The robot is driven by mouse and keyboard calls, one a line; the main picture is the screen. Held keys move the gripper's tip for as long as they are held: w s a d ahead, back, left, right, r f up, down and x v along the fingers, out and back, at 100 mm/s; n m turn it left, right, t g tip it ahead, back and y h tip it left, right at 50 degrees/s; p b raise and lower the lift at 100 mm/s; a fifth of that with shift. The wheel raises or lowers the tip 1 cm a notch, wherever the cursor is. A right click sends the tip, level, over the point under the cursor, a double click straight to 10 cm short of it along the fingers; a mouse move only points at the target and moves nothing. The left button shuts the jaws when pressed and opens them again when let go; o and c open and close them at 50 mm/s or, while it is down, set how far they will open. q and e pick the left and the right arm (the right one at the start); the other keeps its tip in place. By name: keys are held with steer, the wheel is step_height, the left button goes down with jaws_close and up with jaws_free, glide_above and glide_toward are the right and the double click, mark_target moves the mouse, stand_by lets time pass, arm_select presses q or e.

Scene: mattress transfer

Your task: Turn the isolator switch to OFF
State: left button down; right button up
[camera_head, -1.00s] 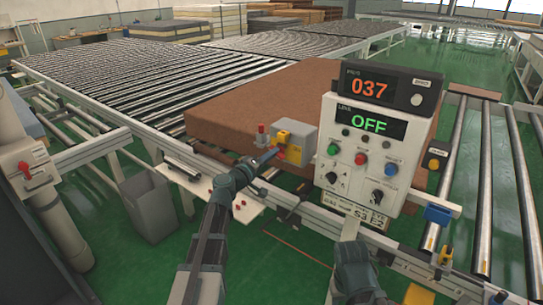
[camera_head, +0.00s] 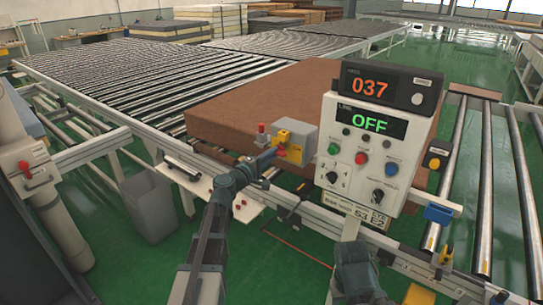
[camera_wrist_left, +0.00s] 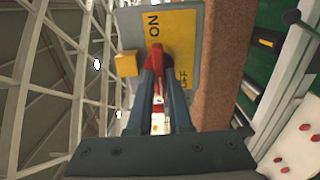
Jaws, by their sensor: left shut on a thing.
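The isolator switch (camera_head: 303,133) is a grey box with a yellow plate, beside the brown mattress (camera_head: 240,112) in the head view. In the left wrist view its plate (camera_wrist_left: 183,48) reads ON at the top and OFF at the lower right. The handle's exact angle is hard to tell. My right gripper does not show, only part of that arm.
A control panel (camera_head: 372,150) with displays 037 and OFF, buttons and knobs stands right of the switch. A white shelf (camera_head: 205,187) with red parts lies below my left arm. Roller conveyors (camera_head: 110,80) fill the back left. A grey bin (camera_head: 148,207) stands on the green floor.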

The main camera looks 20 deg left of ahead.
arm_select(q)
steer(key=c, duration=0.8)
jaws_free()
steer(key=shift+c, duration=0.2)
steer(key=v, duration=1.4)
steer(key=shift+w, duration=0.1)
steer(key=s+d+f+m+g+h, duration=0.1)
steer(key=s+d+f+m+g, duration=0.3)
steer(key=d, duration=0.4)
steer(key=s+d+f+m+g, duration=0.2)
steer(key=d+f+m+g, duration=0.2)
steer(key=d+f, duration=0.25)
steer(key=s+d+f+m+g+h, duration=0.1)
steer(key=s+d+f+m+g, duration=0.25)
steer(key=d, duration=0.55)
steer(key=s+f+m+g+y, duration=0.6)
steer(key=s+y, duration=0.3)
steer(key=s, duration=0.3)
steer(key=shift+a+f+y, duration=0.15)
steer(key=shift+f+y, duration=0.15)
steer(key=shift+f, duration=0.6)
